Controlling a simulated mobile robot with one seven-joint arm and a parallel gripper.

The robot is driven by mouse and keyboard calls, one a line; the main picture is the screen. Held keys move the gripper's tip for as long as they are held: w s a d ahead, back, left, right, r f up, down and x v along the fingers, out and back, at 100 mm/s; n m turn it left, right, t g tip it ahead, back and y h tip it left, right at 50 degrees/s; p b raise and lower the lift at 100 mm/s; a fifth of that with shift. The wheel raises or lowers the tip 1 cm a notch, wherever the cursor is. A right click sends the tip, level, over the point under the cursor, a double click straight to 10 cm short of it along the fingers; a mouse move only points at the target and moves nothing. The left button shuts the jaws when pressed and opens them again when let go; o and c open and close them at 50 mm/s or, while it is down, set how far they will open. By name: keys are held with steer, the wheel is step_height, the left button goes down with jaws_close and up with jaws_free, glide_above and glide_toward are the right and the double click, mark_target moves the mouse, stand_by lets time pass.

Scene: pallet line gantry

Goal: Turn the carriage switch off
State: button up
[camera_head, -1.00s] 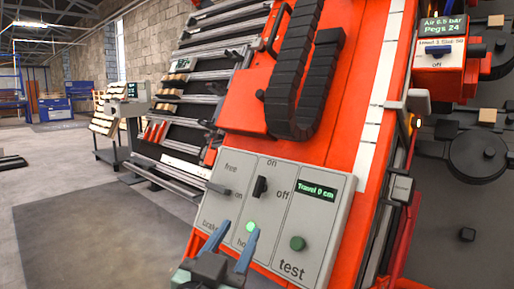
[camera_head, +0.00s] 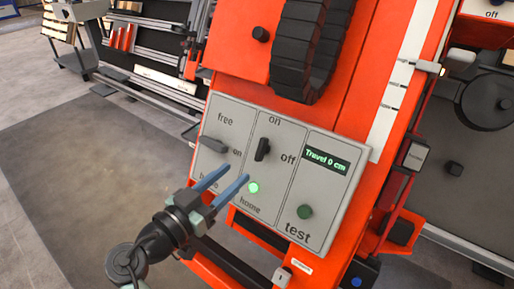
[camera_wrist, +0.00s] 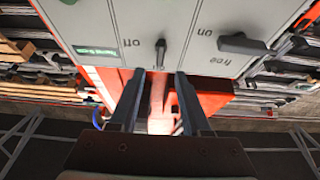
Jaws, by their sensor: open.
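The carriage switch is a black turning knob (camera_head: 262,149) on the grey control panel (camera_head: 338,206). Its long handle points up to the "on" label; "off" stands to its right. In the wrist view the knob (camera_wrist: 161,52) appears upside down, between and just beyond my fingertips. My gripper (camera_head: 236,174) is open and empty, its two blue fingers pointing at the panel from the lower left. In the wrist view my gripper (camera_wrist: 160,74) has a clear gap between its fingers. I see no contact with the knob.
A grey brake lever (camera_head: 213,145) sits left of the knob. A lit green home lamp (camera_head: 253,188) and a green test button (camera_head: 305,211) are below. The display (camera_head: 326,159) reads "Travel 0 cm". The panel is on an orange gantry (camera_head: 365,100). Floor at left is clear.

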mark_target(258, 152)
steer(key=b+x, duration=0.1)
steer(key=x, duration=0.8)
steer(key=shift+w+d+b, duration=0.2)
steer(key=shift+w+b, duration=0.1)
steer(key=shift+b, duration=0.05)
steer(key=shift+c, duration=0.3)
jaws_close()
